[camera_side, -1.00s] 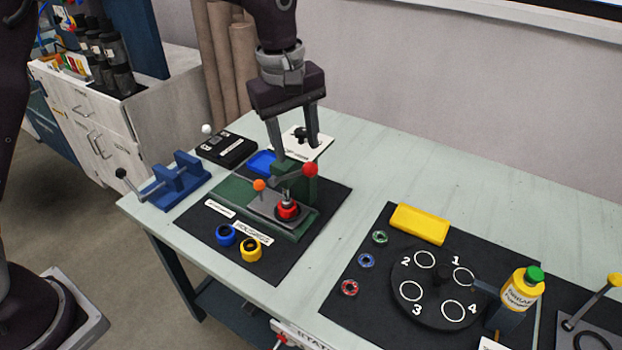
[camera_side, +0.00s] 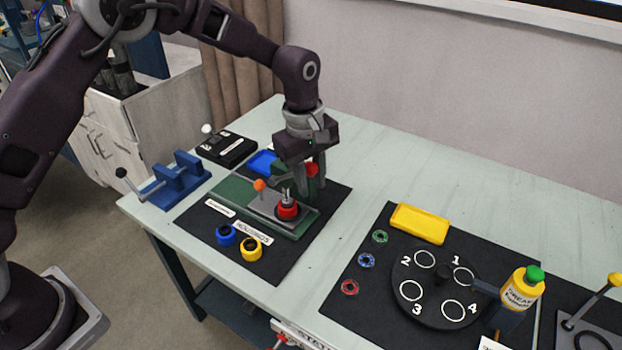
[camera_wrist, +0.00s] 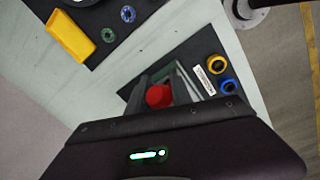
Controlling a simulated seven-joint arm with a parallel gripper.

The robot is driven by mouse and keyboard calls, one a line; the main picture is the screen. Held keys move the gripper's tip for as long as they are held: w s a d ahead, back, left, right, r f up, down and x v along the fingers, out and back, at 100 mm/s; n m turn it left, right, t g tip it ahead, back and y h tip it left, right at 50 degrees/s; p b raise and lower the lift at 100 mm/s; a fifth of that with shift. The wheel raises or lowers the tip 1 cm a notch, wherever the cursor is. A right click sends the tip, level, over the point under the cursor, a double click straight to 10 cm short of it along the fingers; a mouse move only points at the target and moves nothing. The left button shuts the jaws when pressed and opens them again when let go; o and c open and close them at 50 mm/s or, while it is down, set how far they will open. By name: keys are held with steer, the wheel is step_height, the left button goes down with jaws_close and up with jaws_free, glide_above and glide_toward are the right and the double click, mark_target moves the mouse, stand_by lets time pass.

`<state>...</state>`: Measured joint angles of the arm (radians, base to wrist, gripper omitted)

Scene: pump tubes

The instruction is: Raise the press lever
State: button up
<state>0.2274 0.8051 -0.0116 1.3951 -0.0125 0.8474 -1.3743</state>
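The green press (camera_side: 232,190) stands on the black mat at the left of the table. Its lever ends in a red ball knob (camera_side: 312,169), which also shows in the wrist view (camera_wrist: 158,96). My gripper (camera_side: 310,188) is lowered at the knob, with its fingers on either side of it. In the wrist view the knob lies between the two grey fingers. I cannot tell whether the fingers press on the knob or stand apart from it. My gripper hides most of the lever arm. A red part (camera_side: 288,210) sits on the press plate.
An orange knob (camera_side: 260,185) stands on the press, close left of my gripper. Blue (camera_side: 226,234) and yellow (camera_side: 251,249) rings lie in front. A blue fixture (camera_side: 172,181) and a black box (camera_side: 227,149) stand left. A numbered dial (camera_side: 437,290) lies right.

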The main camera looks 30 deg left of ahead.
jaws_close()
stand_by(1.1)
